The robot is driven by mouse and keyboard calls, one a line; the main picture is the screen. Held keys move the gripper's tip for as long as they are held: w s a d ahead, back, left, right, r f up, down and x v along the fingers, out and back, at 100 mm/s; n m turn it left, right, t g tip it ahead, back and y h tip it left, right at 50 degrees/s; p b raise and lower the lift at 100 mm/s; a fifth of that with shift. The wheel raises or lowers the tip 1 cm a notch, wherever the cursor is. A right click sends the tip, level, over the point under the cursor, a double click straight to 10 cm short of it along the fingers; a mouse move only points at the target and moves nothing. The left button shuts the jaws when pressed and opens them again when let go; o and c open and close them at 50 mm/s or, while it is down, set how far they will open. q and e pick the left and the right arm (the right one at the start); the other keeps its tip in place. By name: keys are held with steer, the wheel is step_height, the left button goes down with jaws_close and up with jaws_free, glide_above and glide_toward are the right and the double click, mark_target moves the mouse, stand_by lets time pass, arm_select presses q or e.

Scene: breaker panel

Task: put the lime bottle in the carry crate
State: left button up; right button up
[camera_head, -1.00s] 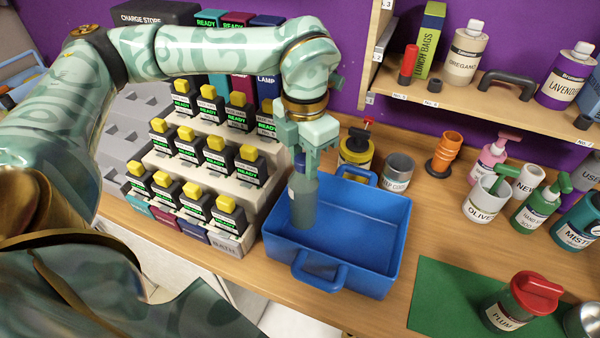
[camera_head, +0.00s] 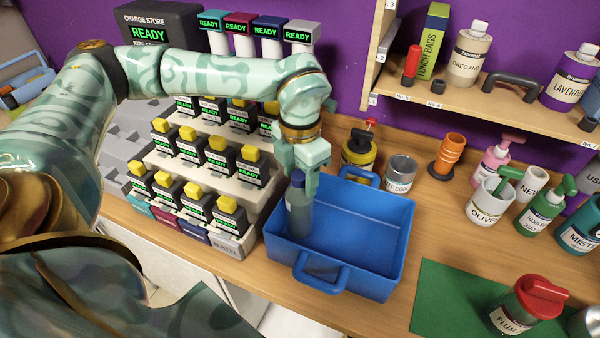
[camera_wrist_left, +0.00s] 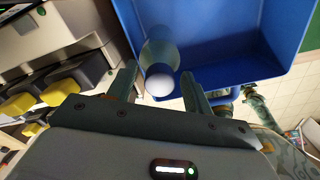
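The crate has a handle at the front and one at the back. My left gripper (camera_head: 304,182) is just above the bottle, its fingers on either side of the cap. In the left wrist view the open fingers (camera_wrist_left: 160,88) show gaps beside the round white cap top (camera_wrist_left: 160,86), and the bottle's body (camera_wrist_left: 160,52) lies beyond it within the crate (camera_wrist_left: 222,72).
A stepped rack of black, yellow-topped packs (camera_head: 220,150) stands close left of the crate. Behind it are a yellow pot (camera_head: 357,152) and a grey cup (camera_head: 400,172). A green mat (camera_head: 450,300) with a plum jar (camera_head: 522,305) lies right. The crate's right half is empty.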

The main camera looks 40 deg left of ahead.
arm_select(q)
steer(key=shift+r, duration=0.4)
step_height(320, 180, up, 12)
steer(key=p, duration=0.2)
steer(key=shift+f, duration=0.25)
